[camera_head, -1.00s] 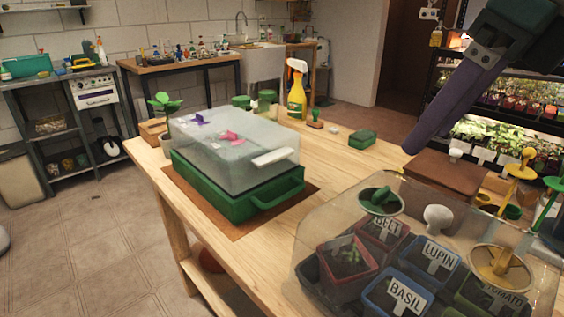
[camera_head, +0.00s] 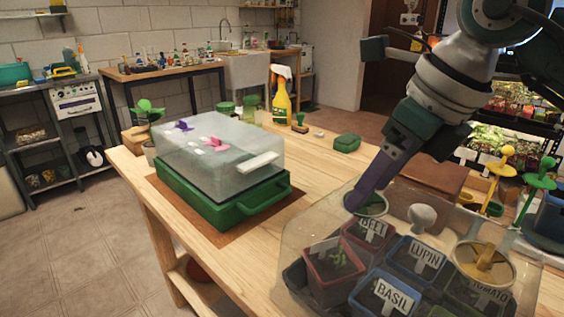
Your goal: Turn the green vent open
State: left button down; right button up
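The green vent (camera_head: 377,208) is a round, pale-rimmed opening with a green part, set in the top left of a clear dome lid (camera_head: 310,218) at front right. My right gripper (camera_head: 356,203) reaches down from the upper right, with its purple fingers at the vent's left side. The fingers overlap the vent and hide its green knob. I cannot tell whether they grip the knob or only touch it, and the gap between them does not show. My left gripper is not in view.
A yellow vent (camera_head: 484,262) and a white knob (camera_head: 422,217) sit on the same lid, above labelled seedling pots. A green tray (camera_head: 215,212) with a frosted cover (camera_head: 212,165) stands at left. A green box (camera_head: 347,143) lies behind. The table between them is clear.

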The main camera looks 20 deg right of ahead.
grip_shut()
dwell(0.3)
dwell(0.3)
jog(key=n, duration=0.1)
jog(key=n+b, duration=0.1)
jog(key=n+y+b, duration=0.1)
jog(key=shift+w+d+f+n+g, duration=0.1)
jog(key=shift+w+d+n+g, duration=0.05)
jog(key=shift+d+n+g, duration=0.15)
jog(key=n+b, duration=0.1)
jog(key=n, duration=0.1)
jog(key=n+g+y+b, duration=0.1)
jog(key=n, duration=0.1)
jog(key=shift+w+n+y+b, duration=0.15)
jog(key=shift+n+y+b, duration=0.15)
jog(key=n+g+b, duration=0.1)
jog(key=n, duration=0.1)
jog(key=n+g, duration=0.1)
jog(key=n, duration=0.2)
jog(key=shift+w+y+b, duration=0.2)
jog(key=shift+y+b, duration=0.1)
jog(key=shift+b, duration=0.05)
jog(key=shift+w+n+g+b, duration=0.15)
jog(key=shift+n+g+b, duration=0.6)
jog(key=shift+n, duration=1.65)
jog(key=shift+g, duration=0.35)
